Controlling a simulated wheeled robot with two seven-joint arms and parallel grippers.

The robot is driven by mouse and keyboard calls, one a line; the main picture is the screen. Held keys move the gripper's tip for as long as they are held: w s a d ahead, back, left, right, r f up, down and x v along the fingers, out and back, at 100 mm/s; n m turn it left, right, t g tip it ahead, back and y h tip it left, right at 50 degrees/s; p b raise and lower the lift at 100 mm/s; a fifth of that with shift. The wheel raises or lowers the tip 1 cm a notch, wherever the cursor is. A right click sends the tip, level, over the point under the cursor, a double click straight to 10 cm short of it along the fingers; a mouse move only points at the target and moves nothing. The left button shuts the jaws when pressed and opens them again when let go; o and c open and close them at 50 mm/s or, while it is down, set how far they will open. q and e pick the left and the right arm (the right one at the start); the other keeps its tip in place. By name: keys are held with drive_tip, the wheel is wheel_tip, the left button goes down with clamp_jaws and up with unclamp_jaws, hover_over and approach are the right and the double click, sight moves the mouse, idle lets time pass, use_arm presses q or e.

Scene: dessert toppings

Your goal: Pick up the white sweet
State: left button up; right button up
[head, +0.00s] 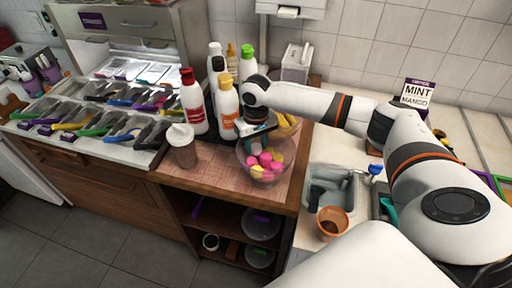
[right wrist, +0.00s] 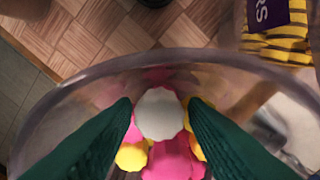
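The white sweet (right wrist: 159,113) is a round, scalloped piece in the right wrist view, among pink sweets (right wrist: 170,160) and yellow sweets (right wrist: 131,156). They are in a clear round bowl (right wrist: 75,88), which also shows in the head view (head: 242,162) on the counter. My right gripper (right wrist: 160,104) reaches down into the bowl. Its dark green fingers are apart, one on each side of the white sweet, with a narrow gap showing at each side. In the head view the right gripper (head: 258,138) hides the white sweet. My left gripper is not in view.
Bottles (head: 192,104) stand close left of the bowl, with a brown cup (head: 183,148) in front of them. A striped yellow item (right wrist: 280,42) is beside the bowl. The wooden counter's front is clear.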

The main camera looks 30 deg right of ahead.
drive_tip(key=c, duration=0.6)
drive_tip(key=shift+o, duration=0.2)
drive_tip(key=shift+r, duration=0.2)
